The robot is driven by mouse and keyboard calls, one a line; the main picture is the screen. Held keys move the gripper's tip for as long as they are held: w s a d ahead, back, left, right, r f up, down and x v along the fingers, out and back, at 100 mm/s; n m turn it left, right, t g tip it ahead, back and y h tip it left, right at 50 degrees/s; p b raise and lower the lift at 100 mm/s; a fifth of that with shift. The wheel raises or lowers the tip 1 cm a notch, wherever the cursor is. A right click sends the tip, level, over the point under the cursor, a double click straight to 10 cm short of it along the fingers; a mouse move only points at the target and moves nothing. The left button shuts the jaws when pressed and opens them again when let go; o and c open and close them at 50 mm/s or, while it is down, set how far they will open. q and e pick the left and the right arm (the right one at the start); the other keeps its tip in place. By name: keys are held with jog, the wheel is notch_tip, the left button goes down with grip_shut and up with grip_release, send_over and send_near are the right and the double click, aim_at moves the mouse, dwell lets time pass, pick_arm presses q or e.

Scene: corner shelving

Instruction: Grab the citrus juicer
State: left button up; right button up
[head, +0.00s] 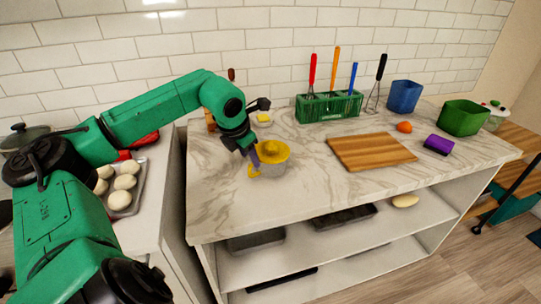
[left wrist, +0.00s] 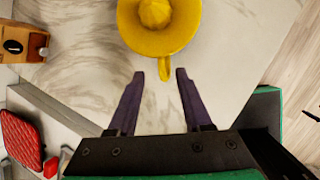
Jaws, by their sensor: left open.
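The citrus juicer (head: 273,155) has a yellow top with a reamer cone and a pale lower body, and it stands upright on the marble counter (head: 225,190). In the left wrist view the yellow juicer (left wrist: 158,22) is at the top, with its small handle pointing down toward my fingers. My left gripper (head: 252,163) is at the juicer's left side in the head view. In the left wrist view my left gripper (left wrist: 158,82) is open, with the handle's end near the gap between the fingertips. I cannot tell whether a finger touches it. My right gripper is not in view.
A wooden cutting board (head: 370,151) lies right of the juicer. A green utensil rack (head: 328,106), a blue bin (head: 404,96), a green bin (head: 463,118), an orange (head: 404,127) and a purple item (head: 438,144) stand farther right. The counter's front left is clear.

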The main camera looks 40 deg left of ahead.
pick_arm(q)
jog(key=shift+p+x, duration=0.6)
jog(key=shift+x, duration=0.5)
jog(key=shift+w+f, duration=0.15)
jog(key=shift+f, duration=0.3)
jog(key=shift+d, duration=0.1)
grip_shut()
jog(key=shift+r, duration=0.1)
